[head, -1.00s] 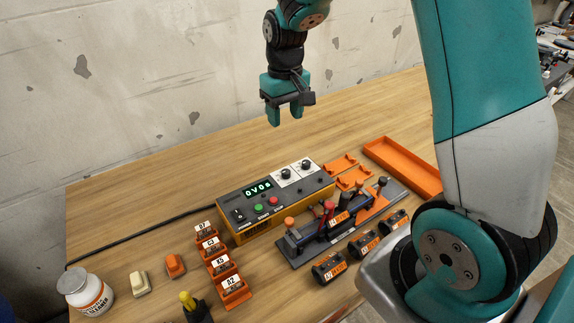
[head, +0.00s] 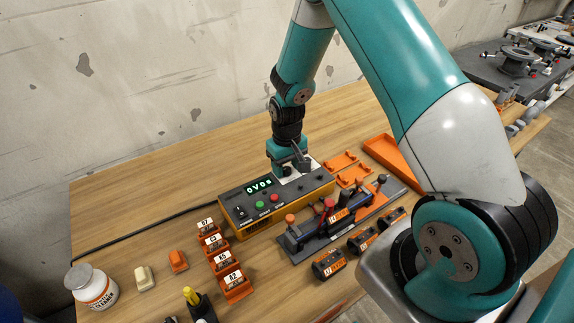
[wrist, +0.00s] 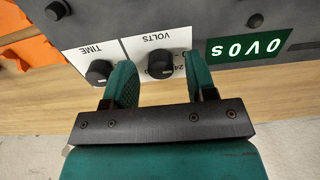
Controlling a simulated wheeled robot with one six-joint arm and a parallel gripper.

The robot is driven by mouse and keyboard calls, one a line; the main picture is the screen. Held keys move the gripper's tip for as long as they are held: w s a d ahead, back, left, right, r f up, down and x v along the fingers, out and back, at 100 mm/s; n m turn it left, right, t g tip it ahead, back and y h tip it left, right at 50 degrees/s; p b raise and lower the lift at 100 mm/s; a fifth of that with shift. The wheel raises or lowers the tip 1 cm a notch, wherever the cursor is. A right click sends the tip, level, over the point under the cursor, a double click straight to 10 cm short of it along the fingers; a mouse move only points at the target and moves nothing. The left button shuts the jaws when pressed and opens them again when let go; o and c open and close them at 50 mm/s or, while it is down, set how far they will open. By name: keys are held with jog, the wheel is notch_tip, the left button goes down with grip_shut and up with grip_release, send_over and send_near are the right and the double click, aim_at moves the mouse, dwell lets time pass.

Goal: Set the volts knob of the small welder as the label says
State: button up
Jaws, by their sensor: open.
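The small welder (head: 262,222) is a dark-topped orange box on the bench. Its green display (wrist: 248,47) reads 0V0s. In the wrist view, upside down, the black volts knob (wrist: 160,66) sits on a white panel marked VOLTS, with part of a "24" by it. My gripper (wrist: 157,62) is open, its green fingers on either side of the volts knob; I cannot tell whether they touch it. In the head view my gripper (head: 286,168) is over the welder's knob end and hides the volts knob. No setting label is readable.
The time knob (wrist: 99,72) is close beside one finger. Green and red buttons lie nearer the display. A clamp fixture (head: 335,218) stands in front, an orange tray (head: 392,158) at right, labelled orange holders (head: 222,262) at left. The bench behind is clear.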

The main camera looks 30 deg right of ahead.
jog(key=shift+f, duration=0.2)
jog(key=c, duration=0.9)
